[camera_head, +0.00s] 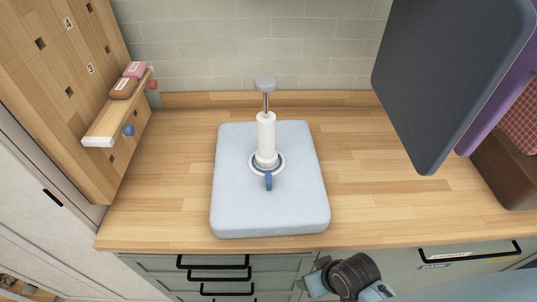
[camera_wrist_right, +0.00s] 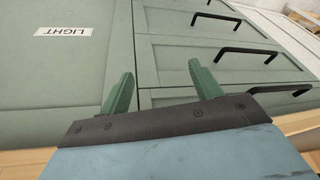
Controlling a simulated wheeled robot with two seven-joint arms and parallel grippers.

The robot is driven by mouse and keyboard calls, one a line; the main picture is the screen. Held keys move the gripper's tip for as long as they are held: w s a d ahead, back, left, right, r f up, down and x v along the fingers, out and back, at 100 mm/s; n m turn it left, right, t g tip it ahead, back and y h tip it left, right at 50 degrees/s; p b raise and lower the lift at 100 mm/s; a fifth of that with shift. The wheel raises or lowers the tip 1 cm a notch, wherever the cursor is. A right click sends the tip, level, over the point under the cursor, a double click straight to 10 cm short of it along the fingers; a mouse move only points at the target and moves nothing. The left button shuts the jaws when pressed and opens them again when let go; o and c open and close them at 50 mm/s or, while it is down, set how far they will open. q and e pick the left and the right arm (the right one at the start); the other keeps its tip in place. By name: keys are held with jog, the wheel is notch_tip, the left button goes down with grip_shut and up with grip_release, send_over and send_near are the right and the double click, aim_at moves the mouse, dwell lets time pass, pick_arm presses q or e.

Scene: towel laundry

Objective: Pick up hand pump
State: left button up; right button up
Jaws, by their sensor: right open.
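The hand pump (camera_head: 266,135) stands upright on a pale blue flat pillow-like bag (camera_head: 230,205) in the middle of the wooden counter. It has a white cylinder, a thin metal rod and a grey handle on top. Its base sits at a round valve with a blue tab (camera_head: 269,181). My right gripper (camera_head: 314,279) is at the bottom of the head view, in front of the counter edge and apart from the pump. In the right wrist view its two green fingers (camera_wrist_right: 161,86) are spread and empty, facing cabinet fronts. My left gripper is not in view.
A pegboard (camera_head: 60,90) with a small shelf (camera_head: 105,128) holding soap-like bars stands at the left. A large dark panel (camera_head: 450,75) hangs at the right beside a brown box (camera_head: 508,170). Drawers with black handles (camera_head: 213,266) are below. Counter (camera_head: 165,190) beside the bag is clear.

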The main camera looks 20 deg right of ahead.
notch_tip(320, 180, up, 10)
jog(key=a+y+p, duration=0.1)
jog(key=a, duration=0.1)
jog(key=w+a+r+m+t+y, duration=0.6)
jog(key=w+a+r+m+t, duration=0.1)
jog(key=w+a+r+m, duration=0.15)
jog(key=w+r+m+t, duration=0.3)
jog(key=r+m+t, duration=0.25)
jog(key=m, duration=0.55)
jog(key=m+t+h+p, duration=0.15)
jog(key=m+h, duration=0.55)
jog(key=m, duration=0.9)
send_near(269, 143)
jog(key=shift+s+a+r+t, duration=0.3)
jog(key=shift+s+a+r, duration=0.2)
jog(key=shift+s, duration=0.2)
jog(key=shift+w+d+f+m+h, duration=0.15)
jog(key=shift+d+m+h, duration=0.2)
jog(key=shift+m+h, duration=0.2)
jog(key=shift+w+d, duration=0.1)
jog(key=shift+w, duration=0.25)
jog(key=w+p, duration=0.1)
jog(key=w, duration=0.6)
jog(key=shift+w+f, duration=0.1)
jog(key=shift+w+a+f, duration=0.15)
jog(key=shift+w, duration=1.15)
jog(key=shift+w+a+f, duration=0.15)
jog(key=shift+w+a, duration=0.05)
jog(key=shift+w, duration=1.15)
jog(key=shift+c, duration=0.3)
